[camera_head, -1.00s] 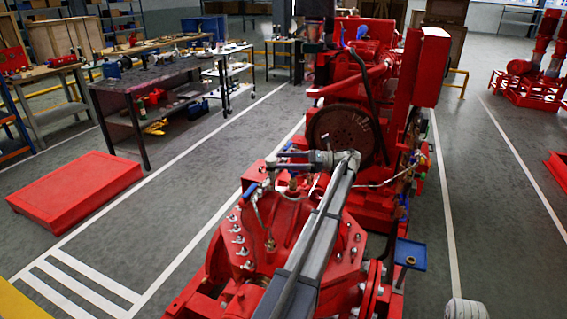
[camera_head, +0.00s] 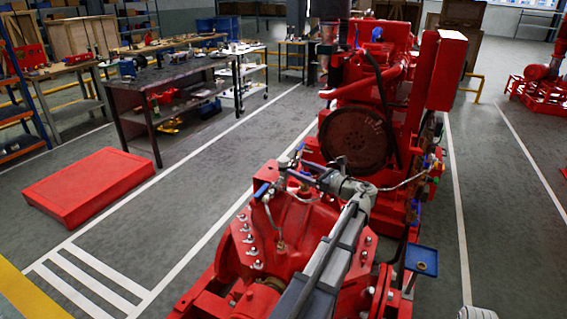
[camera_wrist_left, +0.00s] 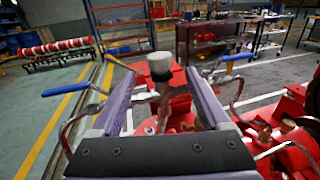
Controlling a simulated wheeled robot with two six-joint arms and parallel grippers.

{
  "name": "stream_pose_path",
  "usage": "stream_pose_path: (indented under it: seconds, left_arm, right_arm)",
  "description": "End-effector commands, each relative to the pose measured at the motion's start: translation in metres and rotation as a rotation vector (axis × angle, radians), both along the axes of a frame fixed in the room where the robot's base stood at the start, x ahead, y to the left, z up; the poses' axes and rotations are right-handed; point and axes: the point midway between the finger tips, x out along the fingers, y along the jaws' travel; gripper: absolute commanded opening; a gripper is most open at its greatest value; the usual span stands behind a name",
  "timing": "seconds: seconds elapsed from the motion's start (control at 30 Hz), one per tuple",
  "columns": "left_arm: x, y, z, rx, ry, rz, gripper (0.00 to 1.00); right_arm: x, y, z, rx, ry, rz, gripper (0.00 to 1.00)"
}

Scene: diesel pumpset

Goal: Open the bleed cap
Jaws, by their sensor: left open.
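The bleed cap (camera_wrist_left: 160,66), with a pale top and dark rim, stands upright on a metal fitting above the red pump (camera_head: 300,228). In the head view the small cap (camera_head: 282,159) shows at the tips of my left gripper (camera_head: 294,171). In the left wrist view my left gripper (camera_wrist_left: 161,72) is open. Its two fingers lie on either side of the cap with visible gaps. I cannot tell how far the cap reaches in between them.
Blue-handled levers flank the cap on the left (camera_wrist_left: 65,92) and right (camera_wrist_left: 237,57), close to the fingers. Thin metal pipes run beside them. The red engine with its round flywheel (camera_head: 352,144) stands behind. A red platform (camera_head: 90,186) lies on the open floor at left.

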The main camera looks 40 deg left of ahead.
Motion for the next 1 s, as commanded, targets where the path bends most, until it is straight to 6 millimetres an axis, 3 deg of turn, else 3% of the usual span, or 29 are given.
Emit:
stream_pose_path:
  seconds: [0.5, 0.93, 1.0]
  left_arm:
    - [-0.004, 0.068, 0.000, 0.000, 0.000, 0.005, 0.80]
    - [-0.005, 0.076, 0.000, 0.000, 0.000, 0.004, 0.80]
    - [-0.005, 0.076, 0.000, 0.000, 0.000, 0.004, 0.72]
  right_arm:
    - [0.000, 0.000, 0.000, 0.000, 0.000, 0.000, 0.50]
    - [0.000, 0.000, 0.000, 0.000, 0.000, 0.000, 0.50]
    - [0.000, 0.000, 0.000, 0.000, 0.000, 0.000, 0.50]
